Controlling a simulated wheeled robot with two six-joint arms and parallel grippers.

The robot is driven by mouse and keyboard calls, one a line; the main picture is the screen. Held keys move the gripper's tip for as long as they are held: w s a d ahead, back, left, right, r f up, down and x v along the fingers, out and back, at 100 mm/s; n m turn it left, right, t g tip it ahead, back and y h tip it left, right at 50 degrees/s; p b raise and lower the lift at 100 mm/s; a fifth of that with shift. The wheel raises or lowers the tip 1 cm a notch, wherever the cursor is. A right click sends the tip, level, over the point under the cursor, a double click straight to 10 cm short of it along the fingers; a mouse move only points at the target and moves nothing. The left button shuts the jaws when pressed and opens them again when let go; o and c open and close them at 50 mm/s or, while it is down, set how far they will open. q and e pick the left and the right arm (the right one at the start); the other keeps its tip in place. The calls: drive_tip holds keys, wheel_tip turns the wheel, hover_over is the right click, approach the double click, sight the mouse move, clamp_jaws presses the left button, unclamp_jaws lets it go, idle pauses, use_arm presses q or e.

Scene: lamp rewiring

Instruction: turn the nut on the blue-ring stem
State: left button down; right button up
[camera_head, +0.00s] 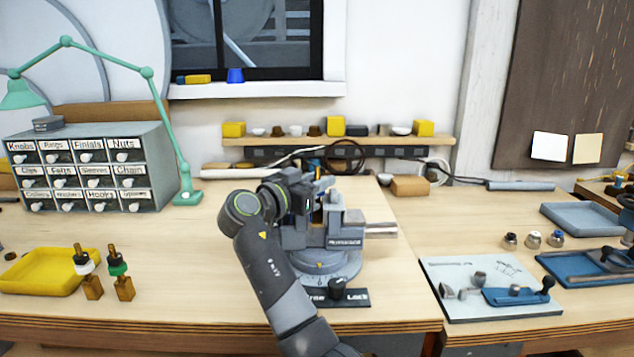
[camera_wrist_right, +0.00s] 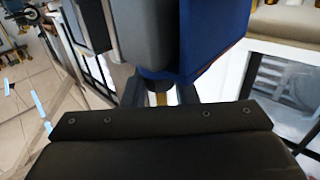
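My right gripper (camera_head: 312,190) is at the vise (camera_head: 330,236) in the middle of the bench, with its fingers at the upright part between the jaws. In the right wrist view the two fingers (camera_wrist_right: 160,92) stand apart, with a dark piece and a bit of brass (camera_wrist_right: 160,99) between them. I cannot tell whether they press on it. A large blue block face (camera_wrist_right: 215,40) fills the space just beyond the fingers. The nut and the blue ring of the stem are not clearly visible; the gripper and vise hide them. My left gripper is out of view.
Two stems on wooden blocks, one with a white ring (camera_head: 86,265) and one with a green ring (camera_head: 118,265), stand beside a yellow tray (camera_head: 40,272). A drawer cabinet (camera_head: 90,165) and green lamp (camera_head: 180,150) stand behind left. A pale mat (camera_head: 445,270) with tools lies right.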

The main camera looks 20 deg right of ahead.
drive_tip(key=o, duration=0.4)
drive_tip(key=shift+c, duration=0.2)
drive_tip(key=shift+s+a+f, duration=0.1)
drive_tip(key=shift+s+a, duration=0.05)
drive_tip(key=shift+a, duration=0.15)
use_arm(q)
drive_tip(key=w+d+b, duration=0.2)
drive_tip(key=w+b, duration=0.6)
drive_tip(key=b, duration=0.1)
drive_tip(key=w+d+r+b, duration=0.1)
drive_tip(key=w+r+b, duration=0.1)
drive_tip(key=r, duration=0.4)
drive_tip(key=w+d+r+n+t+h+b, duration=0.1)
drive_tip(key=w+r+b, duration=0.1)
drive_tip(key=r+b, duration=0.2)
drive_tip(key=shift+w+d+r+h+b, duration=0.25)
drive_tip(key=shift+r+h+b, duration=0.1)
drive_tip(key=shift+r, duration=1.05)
use_arm(e)
drive_tip(key=v, duration=1.6)
drive_tip(key=shift+a, duration=0.4)
drive_tip(key=shift+s, duration=0.15)
drive_tip(key=shift+c, duration=0.2)
